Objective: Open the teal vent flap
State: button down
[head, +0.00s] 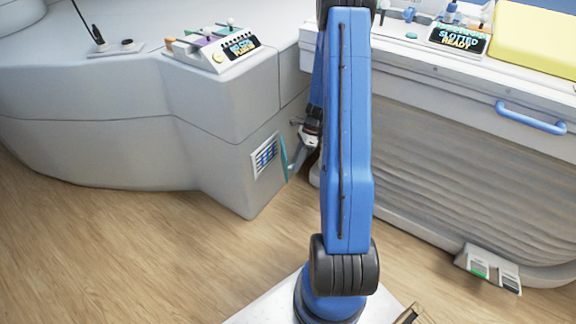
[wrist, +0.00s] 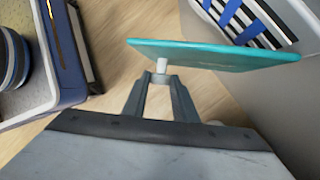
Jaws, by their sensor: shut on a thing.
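The teal vent flap (head: 284,158) stands swung out from the vent opening (head: 265,156) on the grey cabinet's side, seen nearly edge-on in the head view. In the wrist view the flap (wrist: 215,53) lies across the top, with a small white knob (wrist: 161,65) on its near face. My gripper (wrist: 160,78) is shut on this knob. Blue and white slats (wrist: 250,20) show in the opening beyond the flap. In the head view my gripper (head: 297,166) is beside the flap, partly hidden by my blue arm.
A blue handle (head: 531,118) sticks out of the right-hand counter. A floor pedal box (head: 488,268) stands below it. A small panel with a display (head: 215,48) sits on the cabinet top. Wooden floor (head: 150,250) is clear at front left.

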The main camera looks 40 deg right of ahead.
jog(key=shift+d+n+g, duration=0.8)
jog(key=shift+d+n, duration=1)
jog(key=shift+d, duration=0.55)
jog(key=c, duration=1.4)
grip_release()
jog(key=shift+c, duration=0.2)
